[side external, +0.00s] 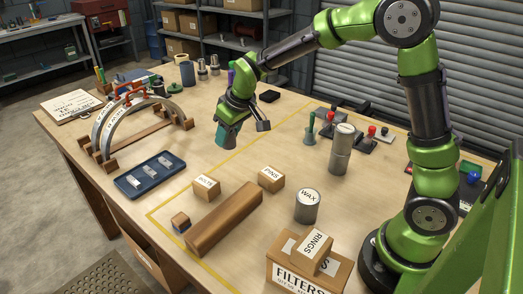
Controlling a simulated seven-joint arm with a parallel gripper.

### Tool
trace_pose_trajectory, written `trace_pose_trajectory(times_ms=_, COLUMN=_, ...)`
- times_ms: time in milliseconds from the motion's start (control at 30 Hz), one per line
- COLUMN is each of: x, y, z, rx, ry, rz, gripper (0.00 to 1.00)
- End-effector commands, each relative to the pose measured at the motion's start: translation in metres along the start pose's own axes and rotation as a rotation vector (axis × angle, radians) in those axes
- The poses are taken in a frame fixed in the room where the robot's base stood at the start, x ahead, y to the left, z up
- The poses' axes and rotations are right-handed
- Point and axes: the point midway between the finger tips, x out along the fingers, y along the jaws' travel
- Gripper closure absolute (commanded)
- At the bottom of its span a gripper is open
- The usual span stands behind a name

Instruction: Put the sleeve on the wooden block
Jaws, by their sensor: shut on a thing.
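My gripper (241,126) hangs above the table left of centre, clear of the marked area's front part. It is shut on a teal piece (228,134) that shows at its lower left; this may be the sleeve, but it is small and partly hidden by the fingers. A long brown wooden block (224,220) lies on the table nearer the camera, below the gripper in the picture. No sleeve is seen around the long block.
Small labelled boxes (206,188) (271,178) stand behind the long block, and a WAX tin (307,206) right of it. A blue tray (150,175) and a metal half-ring on a wooden cradle (125,113) are at left. Stacked cylinders (340,150) stand at right.

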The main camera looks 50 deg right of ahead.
Motion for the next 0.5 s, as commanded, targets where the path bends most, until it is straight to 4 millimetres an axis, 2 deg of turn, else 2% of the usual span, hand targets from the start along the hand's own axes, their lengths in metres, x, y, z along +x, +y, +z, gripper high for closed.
trace_pose_trajectory(times_ms=100, x=-0.016, y=-0.035, z=0.013, rx=-0.208, ry=0.003, rz=-0.088, gripper=0.97)
trace_pose_trajectory(times_ms=300, x=-0.036, y=-0.085, z=0.04, rx=-0.572, ry=0.002, rz=-0.241, gripper=0.97)
trace_pose_trajectory(times_ms=500, x=-0.049, y=-0.115, z=0.062, rx=-0.882, ry=-0.001, rz=-0.37, gripper=0.97)
